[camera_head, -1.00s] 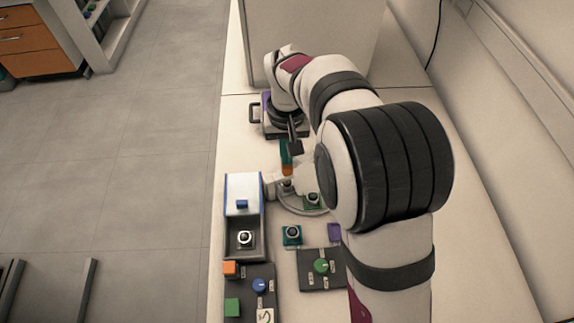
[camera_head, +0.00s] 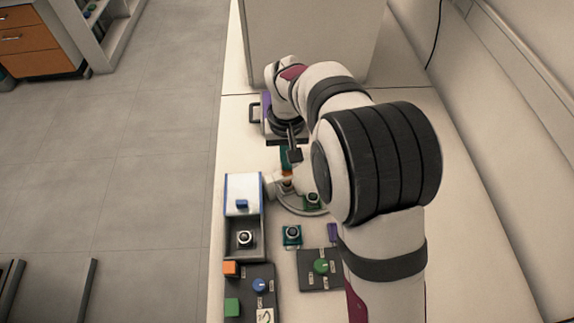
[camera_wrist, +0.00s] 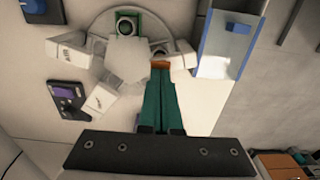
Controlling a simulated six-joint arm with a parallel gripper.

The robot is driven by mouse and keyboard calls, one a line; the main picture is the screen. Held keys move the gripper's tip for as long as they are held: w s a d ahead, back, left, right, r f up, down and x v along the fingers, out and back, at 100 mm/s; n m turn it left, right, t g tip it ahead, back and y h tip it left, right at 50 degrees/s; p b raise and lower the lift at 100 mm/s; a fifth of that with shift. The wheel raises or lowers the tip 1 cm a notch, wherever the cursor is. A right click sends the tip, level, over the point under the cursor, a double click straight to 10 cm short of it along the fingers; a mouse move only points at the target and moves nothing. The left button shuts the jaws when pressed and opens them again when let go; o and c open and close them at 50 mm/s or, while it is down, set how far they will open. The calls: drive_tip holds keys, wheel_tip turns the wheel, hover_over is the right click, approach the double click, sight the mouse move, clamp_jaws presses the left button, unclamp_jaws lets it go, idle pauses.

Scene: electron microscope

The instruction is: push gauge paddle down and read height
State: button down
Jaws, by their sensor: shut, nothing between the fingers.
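My gripper (camera_wrist: 160,78) is shut, with its two long teal fingers side by side and nothing between them. In the wrist view the fingertips reach an orange piece (camera_wrist: 161,63) on the white gauge-like device (camera_wrist: 125,62); this may be the paddle, and I cannot tell whether they touch. In the head view my gripper (camera_head: 286,166) points down, with the orange piece (camera_head: 287,175) just below the tips. The device's curved base (camera_head: 291,207) shows there, but my arm hides part of it. No height reading is legible.
A white box with blue trim (camera_head: 243,190) stands left of the device. A green-framed round part (camera_head: 312,200) sits on the curved base. A teal block (camera_head: 292,235) and dark knob panels (camera_head: 320,268) lie nearer. The bench is clear to the right of my arm.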

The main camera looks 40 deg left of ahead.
drive_tip(key=shift+f, duration=0.15)
idle(0.3)
drive_tip(key=shift+r, duration=3.55)
